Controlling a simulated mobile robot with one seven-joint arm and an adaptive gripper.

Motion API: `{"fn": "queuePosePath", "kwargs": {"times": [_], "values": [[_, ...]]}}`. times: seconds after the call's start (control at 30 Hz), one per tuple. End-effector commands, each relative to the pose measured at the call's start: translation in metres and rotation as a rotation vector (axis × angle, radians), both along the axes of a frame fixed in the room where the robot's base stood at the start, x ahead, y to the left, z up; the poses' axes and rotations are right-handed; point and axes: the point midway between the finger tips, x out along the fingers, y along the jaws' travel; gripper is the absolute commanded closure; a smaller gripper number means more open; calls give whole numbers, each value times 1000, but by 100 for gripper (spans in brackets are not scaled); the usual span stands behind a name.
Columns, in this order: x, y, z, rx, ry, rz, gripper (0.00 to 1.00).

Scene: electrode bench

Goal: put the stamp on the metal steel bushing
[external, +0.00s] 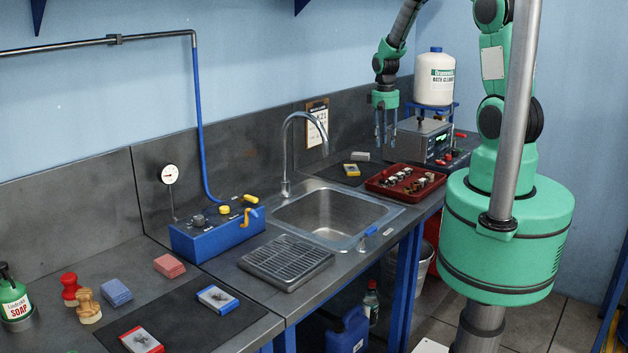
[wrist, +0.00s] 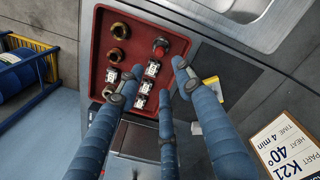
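A red stamp-like piece (external: 70,289) and a wooden one (external: 88,306) stand upright on the bench at far left. I cannot tell which piece is the steel bushing. My gripper (external: 385,140) hangs above the bench near the tray's far side. In the wrist view its three fingers (wrist: 153,90) are spread, with nothing held. They hide part of the tray's lower right.
A sink (external: 330,214) with a tall tap (external: 290,135) lies left of the tray. A blue box (external: 215,236), a drain grate (external: 286,262) and colored blocks (external: 169,265) occupy the left.

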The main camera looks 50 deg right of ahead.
Motion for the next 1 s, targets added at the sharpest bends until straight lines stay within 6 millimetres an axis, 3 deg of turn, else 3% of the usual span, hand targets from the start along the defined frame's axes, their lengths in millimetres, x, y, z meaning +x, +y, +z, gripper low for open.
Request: {"fn": "queuePosePath", "kwargs": {"times": [0.27, 0.47, 0.77, 1.0], "values": [[1, 1, 3, -1, -3, 2, 64], [3, 13, 28, -11, -24, 22, 64], [0, 62, 116, -39, -98, 93, 64], [-20, 111, 188, -60, -171, 163, 64]]}}
